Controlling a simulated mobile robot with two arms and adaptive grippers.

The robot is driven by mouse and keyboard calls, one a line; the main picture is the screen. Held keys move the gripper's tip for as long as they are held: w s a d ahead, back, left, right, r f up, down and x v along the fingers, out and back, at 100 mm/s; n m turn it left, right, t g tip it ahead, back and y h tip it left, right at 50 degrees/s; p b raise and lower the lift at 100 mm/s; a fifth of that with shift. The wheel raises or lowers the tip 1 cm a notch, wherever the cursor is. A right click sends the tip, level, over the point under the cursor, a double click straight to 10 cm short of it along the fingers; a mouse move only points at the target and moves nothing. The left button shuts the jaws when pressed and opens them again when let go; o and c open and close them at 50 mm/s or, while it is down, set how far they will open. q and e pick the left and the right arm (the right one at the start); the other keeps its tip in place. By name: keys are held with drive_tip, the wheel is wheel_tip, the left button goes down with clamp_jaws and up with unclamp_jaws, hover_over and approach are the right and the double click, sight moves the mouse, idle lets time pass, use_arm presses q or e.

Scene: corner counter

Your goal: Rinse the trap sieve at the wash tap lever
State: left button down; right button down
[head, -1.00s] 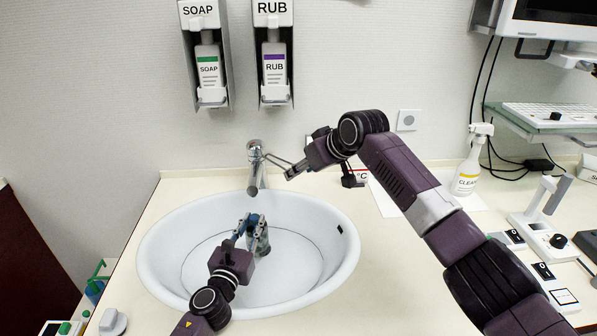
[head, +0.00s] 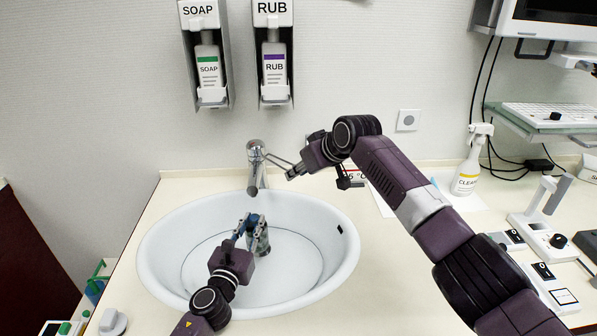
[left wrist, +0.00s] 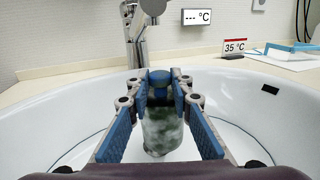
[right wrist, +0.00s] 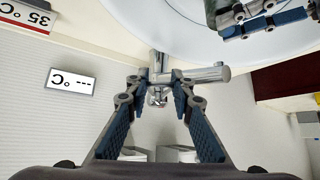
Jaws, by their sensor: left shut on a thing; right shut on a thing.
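The trap sieve (left wrist: 162,132) is a cloudy cylinder with green-grey smears and a blue top, upright in the left wrist view. My left gripper (head: 252,222) is shut on its top and holds it inside the white basin (head: 148,250), below the tap (head: 256,165). The sieve also shows in the head view (head: 262,243), partly hidden by the fingers. The chrome tap has a thin lever (head: 278,160) pointing right. My right gripper (head: 290,172) is shut at the lever's end; its fingers (right wrist: 158,88) hide part of it in the right wrist view. I see no water stream.
A red-edged 35 °C card (left wrist: 235,47) and a display (left wrist: 196,17) reading "--- °C" are by the tap. Soap (head: 208,70) and rub (head: 274,70) dispensers hang above. A spray bottle (head: 468,170) stands right, beyond my right arm. A green-handled holder (head: 98,280) is left of the basin.

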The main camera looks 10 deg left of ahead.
drive_tip(key=shift+w+a+r, duration=0.15)
drive_tip(key=shift+r, duration=0.5)
drive_tip(key=c, duration=1.7)
unclamp_jaws()
drive_tip(key=v, duration=1.2)
drive_tip(key=shift+w+r, duration=0.15)
drive_tip(key=shift+r, duration=0.05)
